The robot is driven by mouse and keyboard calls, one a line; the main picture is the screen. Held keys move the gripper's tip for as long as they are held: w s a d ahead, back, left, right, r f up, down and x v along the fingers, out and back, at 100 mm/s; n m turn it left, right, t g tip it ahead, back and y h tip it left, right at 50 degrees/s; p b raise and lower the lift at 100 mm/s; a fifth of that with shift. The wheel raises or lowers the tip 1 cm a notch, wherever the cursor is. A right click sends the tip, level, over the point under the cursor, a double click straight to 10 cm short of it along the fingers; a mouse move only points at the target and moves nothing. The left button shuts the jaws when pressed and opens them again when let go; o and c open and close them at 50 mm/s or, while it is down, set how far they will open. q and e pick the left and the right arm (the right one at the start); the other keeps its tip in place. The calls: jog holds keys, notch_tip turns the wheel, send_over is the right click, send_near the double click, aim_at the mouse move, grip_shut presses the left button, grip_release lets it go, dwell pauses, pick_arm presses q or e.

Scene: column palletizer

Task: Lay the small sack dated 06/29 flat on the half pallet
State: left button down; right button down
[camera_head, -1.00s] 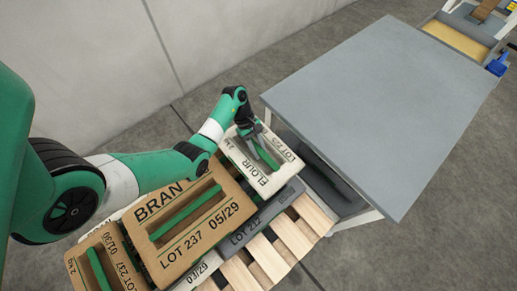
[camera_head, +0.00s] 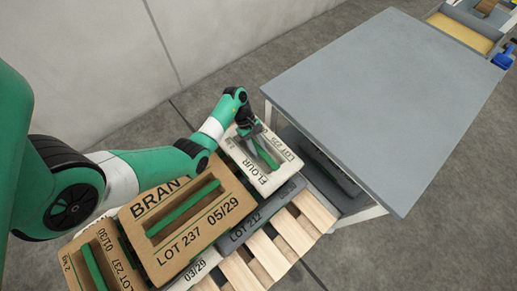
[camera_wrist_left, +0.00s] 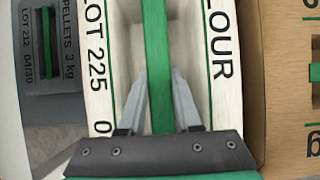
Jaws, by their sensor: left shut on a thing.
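My left gripper (camera_head: 252,136) is shut on the green handle strip of a white flour sack (camera_head: 282,176), marked LOT 225. In the left wrist view its two fingers (camera_wrist_left: 158,105) stand either side of the strip. The white sack also shows there (camera_wrist_left: 100,65); its date is cut off after a 0, so I cannot read 06/29. The sack is roughly flat above the stacked sacks at the pallet's back; I cannot tell whether it touches them. The half pallet (camera_head: 273,253) shows bare wooden slats at its front right. My right gripper is not in view.
A brown bran sack (camera_head: 217,219), dated 05/29, lies beside the flour sack. Another brown sack (camera_head: 117,262), dated 01/30, is at lower left. A grey LOT 212 sack (camera_head: 236,238) borders the bare slats. A clear grey table (camera_head: 390,100) stands right.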

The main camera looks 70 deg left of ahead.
pick_arm(q)
jog(key=shift+w+f, duration=0.1)
jog(key=c, duration=0.6)
grip_release()
jog(key=shift+f, duration=0.1)
jog(key=shift+r, duration=0.45)
jog(key=p+v, duration=0.6)
jog(key=v, duration=0.6)
jog(key=shift+r, duration=0.2)
